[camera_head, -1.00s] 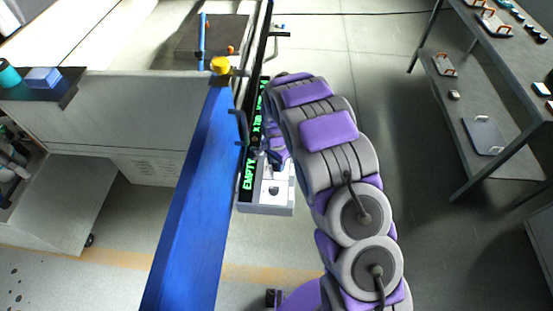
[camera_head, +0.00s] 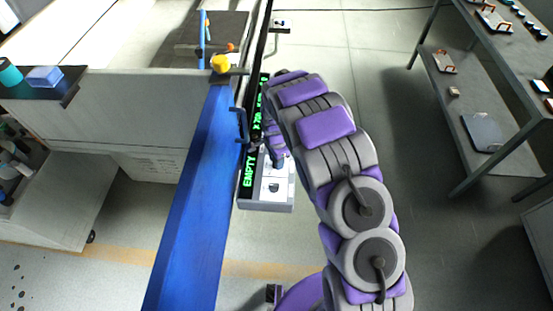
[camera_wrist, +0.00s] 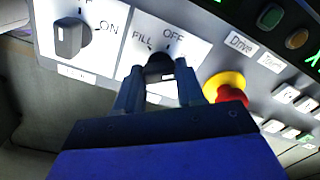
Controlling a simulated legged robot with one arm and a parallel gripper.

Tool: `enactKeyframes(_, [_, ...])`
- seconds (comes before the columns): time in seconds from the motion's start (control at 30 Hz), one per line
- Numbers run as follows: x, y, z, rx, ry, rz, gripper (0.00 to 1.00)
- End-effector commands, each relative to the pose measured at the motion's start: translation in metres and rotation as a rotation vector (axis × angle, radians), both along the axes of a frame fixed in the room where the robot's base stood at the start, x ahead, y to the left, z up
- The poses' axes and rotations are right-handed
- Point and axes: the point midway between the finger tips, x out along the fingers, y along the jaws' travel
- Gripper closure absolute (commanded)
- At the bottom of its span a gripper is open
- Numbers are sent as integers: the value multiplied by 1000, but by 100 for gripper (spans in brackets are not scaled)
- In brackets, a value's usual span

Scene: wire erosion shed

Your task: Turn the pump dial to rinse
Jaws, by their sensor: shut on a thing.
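The grey control panel (camera_head: 283,203) stands right of the blue beam in the head view and fills the top of the wrist view (camera_wrist: 205,28). A dark dial (camera_wrist: 157,70) sits on a white plate marked FILL and OFF. My gripper (camera_wrist: 160,76) is shut on this dial, one finger on each side. The dial's pointer and the rest of its plate's lettering are hidden by the fingers. In the head view my gripper (camera_head: 277,163) reaches down onto the panel, and the held dial is hidden there.
A second dial (camera_wrist: 70,38) marked ON is left of the held one. A red stop button (camera_wrist: 232,96) with a yellow collar is close to my right finger. Green (camera_wrist: 270,16) and orange (camera_wrist: 297,38) buttons lie further right. The blue beam (camera_head: 190,215) runs left of the panel.

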Motion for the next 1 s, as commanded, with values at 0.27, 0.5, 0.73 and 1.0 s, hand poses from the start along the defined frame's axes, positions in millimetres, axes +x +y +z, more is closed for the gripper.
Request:
enactKeyframes(0.27, [1,1,1,2,-3,-1,45])
enactKeyframes(0.5, [0,0,1,1,-2,0,36])
enactKeyframes(0.73, [1,-1,10,3,-4,0,36])
enactKeyframes(1.0, [2,1,62,2,-5,0,36])
